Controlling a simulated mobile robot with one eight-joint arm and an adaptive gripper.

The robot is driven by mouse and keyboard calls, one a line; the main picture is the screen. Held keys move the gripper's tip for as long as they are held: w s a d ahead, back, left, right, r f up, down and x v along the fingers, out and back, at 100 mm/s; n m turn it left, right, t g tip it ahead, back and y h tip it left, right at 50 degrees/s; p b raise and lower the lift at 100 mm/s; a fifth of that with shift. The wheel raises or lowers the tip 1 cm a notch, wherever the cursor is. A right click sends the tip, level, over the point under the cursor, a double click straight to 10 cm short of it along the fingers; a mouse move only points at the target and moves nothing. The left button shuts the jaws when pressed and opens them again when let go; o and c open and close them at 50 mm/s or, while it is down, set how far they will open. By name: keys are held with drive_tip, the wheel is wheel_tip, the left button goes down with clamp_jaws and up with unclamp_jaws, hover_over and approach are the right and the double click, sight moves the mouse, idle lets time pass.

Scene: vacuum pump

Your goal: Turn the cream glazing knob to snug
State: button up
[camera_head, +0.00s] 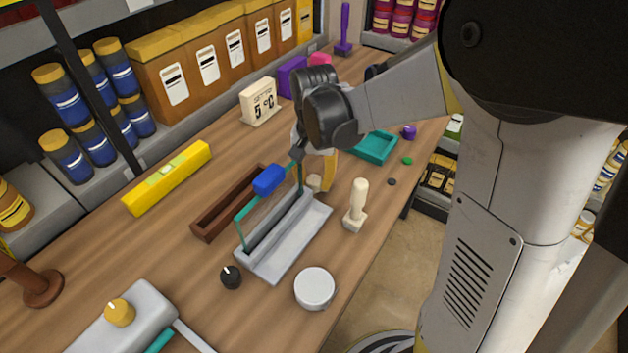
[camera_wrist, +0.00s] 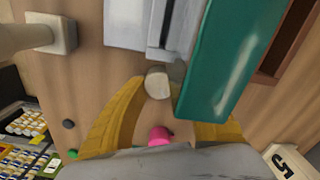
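The cream knob (camera_head: 314,182) sits at the far end of the grey glazing fixture (camera_head: 290,240), which has a clear pane between teal edges and a blue block (camera_head: 269,180) on top. In the wrist view the knob (camera_wrist: 158,83) shows round and pale at the end of the grey channel (camera_wrist: 135,25). My gripper (camera_wrist: 160,100) has its yellow fingers apart, around the knob's near side, with a visible gap; contact cannot be told. A teal part (camera_wrist: 230,60) of the fixture hides some of the right finger. The head view shows little of the fingers.
A cream-handled tool (camera_head: 356,205) stands right of the fixture. A brown tray (camera_head: 225,205) lies left of it. A black knob (camera_head: 231,277) and a white round lid (camera_head: 315,288) are in front. A teal tray (camera_head: 375,147) and a calendar block (camera_head: 258,102) are farther back.

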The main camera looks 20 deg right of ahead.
idle(0.4)
drive_tip(key=m+p, duration=0.1)
drive_tip(key=m, duration=0.4)
drive_tip(key=m+p, duration=0.1)
drive_tip(key=m, duration=0.4)
drive_tip(key=shift+s+d, duration=0.1)
drive_tip(key=shift+s, duration=0.05)
drive_tip(key=shift+m, duration=0.5)
drive_tip(key=o, duration=1.2)
